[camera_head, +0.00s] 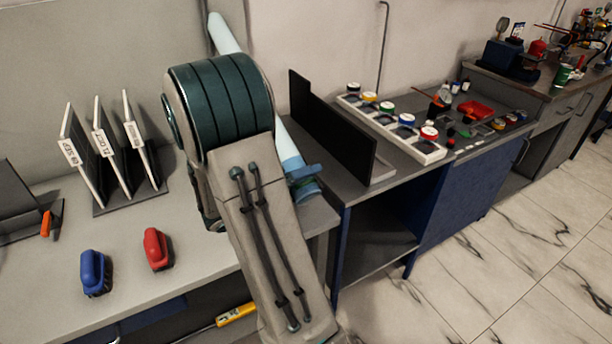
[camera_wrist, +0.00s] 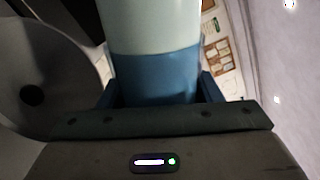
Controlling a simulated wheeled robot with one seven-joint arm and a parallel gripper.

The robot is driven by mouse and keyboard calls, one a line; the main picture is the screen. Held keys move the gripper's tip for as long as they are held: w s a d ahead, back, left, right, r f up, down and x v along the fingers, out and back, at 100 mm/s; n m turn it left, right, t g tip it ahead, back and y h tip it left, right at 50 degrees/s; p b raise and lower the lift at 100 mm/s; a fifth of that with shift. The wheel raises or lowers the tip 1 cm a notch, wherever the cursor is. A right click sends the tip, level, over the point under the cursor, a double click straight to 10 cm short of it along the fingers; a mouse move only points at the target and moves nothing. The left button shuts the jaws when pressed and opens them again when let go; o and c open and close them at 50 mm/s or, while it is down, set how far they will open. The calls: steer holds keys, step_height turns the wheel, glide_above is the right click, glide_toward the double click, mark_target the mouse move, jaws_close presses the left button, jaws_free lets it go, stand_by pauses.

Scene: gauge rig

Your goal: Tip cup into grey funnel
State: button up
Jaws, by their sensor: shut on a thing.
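In the wrist view, my gripper (camera_wrist: 158,92) is shut on a cup (camera_wrist: 152,32), a round body with a pale upper part and a blue lower part. The dark fingers stand on either side of its blue part. The cup's far end runs out of the picture, so its mouth and contents are hidden. A wide grey funnel (camera_wrist: 65,55) with a dark round hole lies to the left of the cup and appears apart from it.
Three upright panels (camera_head: 105,155) stand in a rack at left. A blue brush (camera_head: 94,272) and a red brush (camera_head: 156,248) lie on the grey bench. A black upright board (camera_head: 330,125) and a tray of small jars (camera_head: 395,125) stand to the right of my arm.

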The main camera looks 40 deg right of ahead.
steer(key=shift+r+n+p, duration=0.15)
steer(key=shift+n+p, duration=0.25)
steer(key=shift+w+r+n+p, duration=0.2)
steer(key=shift+n+p, duration=0.45)
steer(key=shift+p, duration=0.95)
steer(key=shift+w+r+n+p, duration=0.15)
steer(key=shift+n+p, duration=0.5)
steer(key=shift+p, duration=0.95)
steer(key=shift+w+d+r+n+p, duration=0.1)
steer(key=shift+w+r+n+p, duration=0.2)
steer(key=shift+n+p, duration=1.05)
steer(key=shift+w+d+r+n+p, duration=0.1)
steer(key=shift+r+n+p, duration=0.25)
steer(key=shift+p, duration=2)
steer(key=shift+s+a+f+m+p, duration=0.1)
steer(key=shift+s+f+m+p, duration=0.2)
steer(key=shift+m, duration=0.55)
steer(key=shift+s+a+f+m+p, duration=0.15)
steer(key=shift+f+m, duration=0.25)
steer(key=shift+m, duration=0.45)
steer(key=shift+s+f+m+b, duration=0.15)
steer(key=shift+f+m+b, duration=0.35)
steer(key=shift+b, duration=0.7)
steer(key=m+b, duration=0.2)
steer(key=b, duration=0.1)
steer(key=shift+s+f, duration=0.15)
